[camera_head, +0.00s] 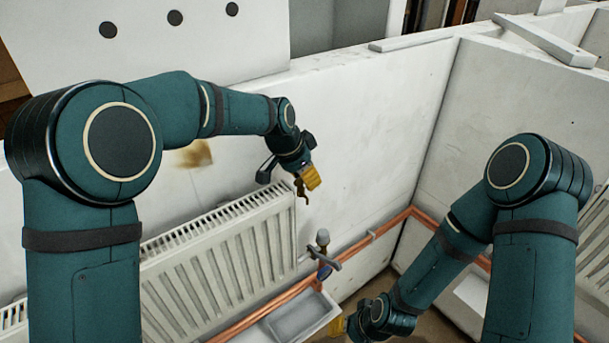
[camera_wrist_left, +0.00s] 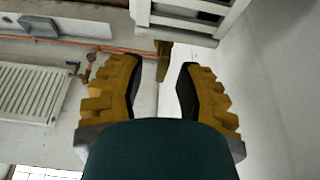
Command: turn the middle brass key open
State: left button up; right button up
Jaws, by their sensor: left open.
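A brass key (camera_head: 301,190) sits at the upper right end of the middle radiator (camera_head: 222,250). In the left wrist view a brass key (camera_wrist_left: 163,60) shows beside the end of a white radiator (camera_wrist_left: 185,18). My left gripper (camera_head: 312,178) is at this key in the head view. In the wrist view its two yellow fingers (camera_wrist_left: 158,92) are apart, with the key ahead in the gap; I cannot tell whether they touch it. My right gripper (camera_head: 338,327) is low at the bottom of the head view, mostly hidden by its own arm.
Copper pipes (camera_head: 270,307) run low along the wall. A valve with a grey head (camera_head: 323,237) stands right of the radiator, above a grey tray (camera_head: 302,317). A side wall (camera_head: 530,140) closes the bay at right. Another radiator (camera_wrist_left: 30,92) shows in the wrist view.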

pick_arm(q)
grip_shut()
jog(key=shift+n, duration=0.3)
jog(key=n+y, duration=0.1)
jog(key=n, duration=0.1)
jog(key=n+t+y, duration=0.1)
jog(key=n, duration=0.2)
jog(key=shift+w+a, duration=0.1)
jog(key=shift+a+n+t+y, duration=0.15)
jog(key=shift+n+y, duration=0.25)
jog(key=shift+n, duration=0.75)
jog(key=shift+a+n+t+y, duration=0.15)
jog(key=shift+n+y, duration=0.25)
jog(key=shift+n, duration=0.75)
jog(key=shift+o, duration=0.9)
grip_release()
jog(key=shift+w+d, duration=0.1)
